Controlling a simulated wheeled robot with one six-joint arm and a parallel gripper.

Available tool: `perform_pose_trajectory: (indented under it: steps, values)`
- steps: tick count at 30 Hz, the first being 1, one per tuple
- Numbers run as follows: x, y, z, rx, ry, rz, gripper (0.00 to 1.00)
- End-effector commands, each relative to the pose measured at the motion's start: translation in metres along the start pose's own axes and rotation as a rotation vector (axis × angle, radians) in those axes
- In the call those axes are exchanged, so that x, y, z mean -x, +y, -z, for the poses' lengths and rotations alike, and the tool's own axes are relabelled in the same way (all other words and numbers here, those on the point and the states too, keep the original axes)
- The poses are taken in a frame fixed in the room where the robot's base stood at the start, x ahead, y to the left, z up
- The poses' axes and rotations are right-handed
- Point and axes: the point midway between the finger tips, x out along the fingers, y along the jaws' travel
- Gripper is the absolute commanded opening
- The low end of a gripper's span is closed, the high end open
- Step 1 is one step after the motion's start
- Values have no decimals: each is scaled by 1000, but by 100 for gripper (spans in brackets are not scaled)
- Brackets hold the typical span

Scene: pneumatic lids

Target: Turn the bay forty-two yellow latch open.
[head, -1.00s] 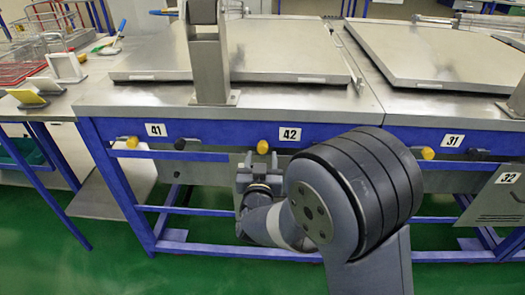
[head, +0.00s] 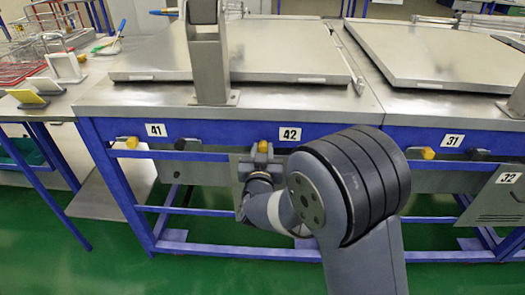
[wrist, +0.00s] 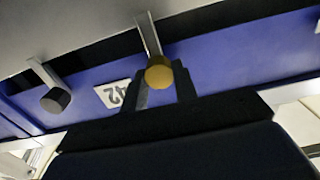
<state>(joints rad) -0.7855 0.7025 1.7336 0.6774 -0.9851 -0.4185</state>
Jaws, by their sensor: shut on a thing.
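The bay forty-two yellow latch (head: 263,145) is a round yellow knob on the blue front rail, just left of the "42" label (head: 290,134). My gripper (head: 262,152) reaches up to it from below. In the wrist view the yellow knob (wrist: 159,72) sits at the end of a pale metal lever. My gripper's dark fingers (wrist: 163,86) stand on either side of the knob and are shut on it. The "42" label shows upside down (wrist: 113,93) in the wrist view. My forearm hides the rail right of the label.
A dark knob (head: 180,144) and the yellow knob by label 41 (head: 132,142) are to the left on the same rail. Another yellow knob (head: 428,153) is by label 31, with a dark knob (head: 478,154) beyond. Flat metal lids (head: 270,55) lie above on the table.

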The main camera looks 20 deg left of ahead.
Motion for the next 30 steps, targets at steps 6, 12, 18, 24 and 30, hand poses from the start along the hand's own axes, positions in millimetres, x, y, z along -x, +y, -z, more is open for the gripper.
perform_pose_trajectory:
  steps: [6,12,18,24,30]
  values:
    - [0,0,0,0,0,0,5]
    - [0,0,-2,-22,0,0,5]
    - [0,0,-4,-107,2,1,5]
    - [0,1,-6,-264,3,0,5]
    - [0,2,-6,-453,2,1,5]
